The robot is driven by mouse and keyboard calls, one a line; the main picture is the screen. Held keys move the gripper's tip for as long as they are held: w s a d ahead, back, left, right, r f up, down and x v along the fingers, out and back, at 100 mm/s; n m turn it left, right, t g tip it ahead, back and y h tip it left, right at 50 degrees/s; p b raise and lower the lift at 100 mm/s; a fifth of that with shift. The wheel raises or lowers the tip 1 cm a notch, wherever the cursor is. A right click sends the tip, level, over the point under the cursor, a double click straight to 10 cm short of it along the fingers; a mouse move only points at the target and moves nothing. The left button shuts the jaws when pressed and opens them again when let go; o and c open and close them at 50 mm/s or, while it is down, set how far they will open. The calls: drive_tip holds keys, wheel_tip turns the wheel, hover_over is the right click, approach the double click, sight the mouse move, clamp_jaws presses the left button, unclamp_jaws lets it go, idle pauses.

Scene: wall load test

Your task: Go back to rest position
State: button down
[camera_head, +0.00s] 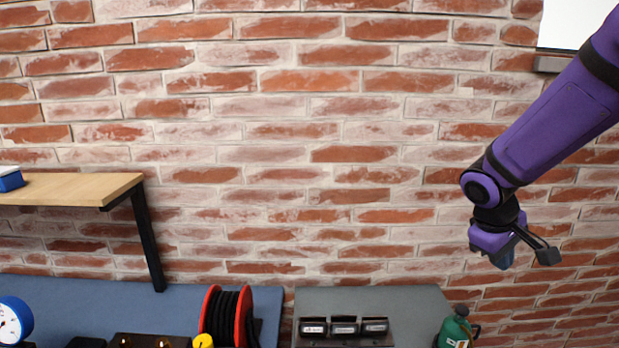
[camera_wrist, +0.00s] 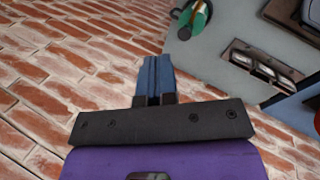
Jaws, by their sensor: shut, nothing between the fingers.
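My gripper (camera_head: 503,260) hangs at the end of my purple arm at the right of the head view, in front of the brick wall and above the green bottle. In the wrist view its blue fingers (camera_wrist: 156,76) are together, with nothing between them. It touches no object that I can see.
A wooden shelf (camera_head: 70,188) on a black bracket is at the left. Below are a red cable reel (camera_head: 211,310), a blue gauge (camera_head: 14,318), a black holder (camera_head: 345,340) with three units, and a green bottle (camera_head: 455,331). The wall's middle is clear.

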drive_tip(key=s+a+r+m+t+y, duration=0.2)
drive_tip(key=s+a+r, duration=0.1)
drive_tip(key=s+r, duration=0.4)
drive_tip(key=s+a+r+m+t+y, duration=0.2)
drive_tip(key=s+r, duration=0.5)
drive_tip(key=s, duration=0.4)
drive_tip(key=shift+s+a+r+m+y, duration=0.2)
drive_tip(key=shift+a+m+y, duration=0.1)
drive_tip(key=shift+a+y, duration=0.1)
drive_tip(key=shift+a, duration=0.1)
